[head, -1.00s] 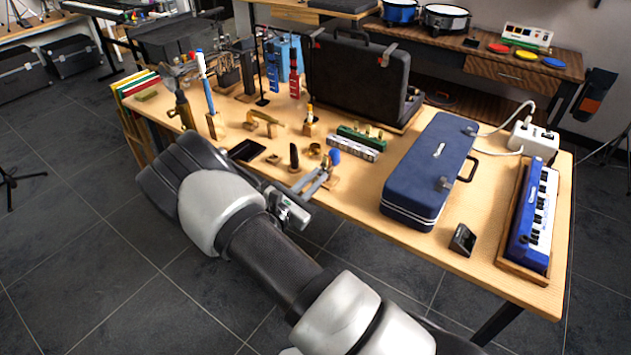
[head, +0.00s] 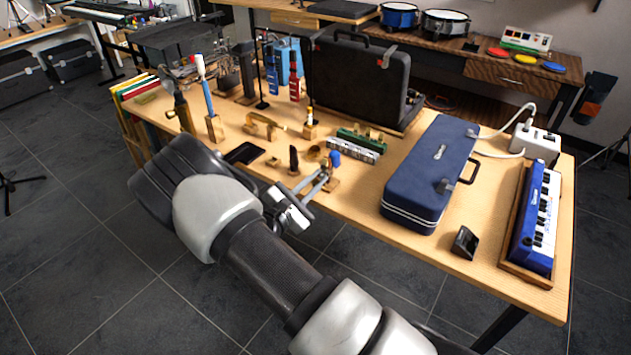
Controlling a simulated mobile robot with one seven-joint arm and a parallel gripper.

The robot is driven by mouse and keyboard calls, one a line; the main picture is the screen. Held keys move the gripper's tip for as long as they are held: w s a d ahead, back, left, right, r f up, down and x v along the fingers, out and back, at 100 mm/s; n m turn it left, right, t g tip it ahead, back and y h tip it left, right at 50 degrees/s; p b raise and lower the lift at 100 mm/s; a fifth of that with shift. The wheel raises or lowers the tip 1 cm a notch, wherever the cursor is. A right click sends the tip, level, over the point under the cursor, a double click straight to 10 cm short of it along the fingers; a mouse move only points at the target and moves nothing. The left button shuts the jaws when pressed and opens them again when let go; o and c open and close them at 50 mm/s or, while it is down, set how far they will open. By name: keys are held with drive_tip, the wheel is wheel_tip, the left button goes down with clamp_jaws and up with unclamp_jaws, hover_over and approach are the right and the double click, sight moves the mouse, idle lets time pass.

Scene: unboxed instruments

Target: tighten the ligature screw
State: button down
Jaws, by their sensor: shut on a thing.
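My gripper (head: 322,176) reaches over the near edge of the table, its fingers pointing away from me. Its fingertips are shut at a small blue-topped piece (head: 334,158) by a small wooden block (head: 332,185). I take the gripped part to be the ligature screw, but it is tiny and mostly hidden by the fingers. A dark upright piece (head: 293,158), like a mouthpiece, stands just left of the fingers. A small brass ring-like piece (head: 314,152) lies behind them.
A blue case (head: 425,185) lies to the right on the wooden table (head: 365,225). A harmonica (head: 352,150) lies behind the gripper. A dark flat tray (head: 243,153) and several instrument parts stand left. Bare table lies between gripper and blue case.

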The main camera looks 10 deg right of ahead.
drive_tip(key=c, duration=1.7)
unclamp_jaws()
drive_tip(key=shift+c, duration=0.2)
drive_tip(key=shift+s+a, duration=0.1)
drive_tip(key=p+v, duration=0.1)
drive_tip(key=v, duration=1.6)
drive_tip(key=shift+s+r, duration=0.1)
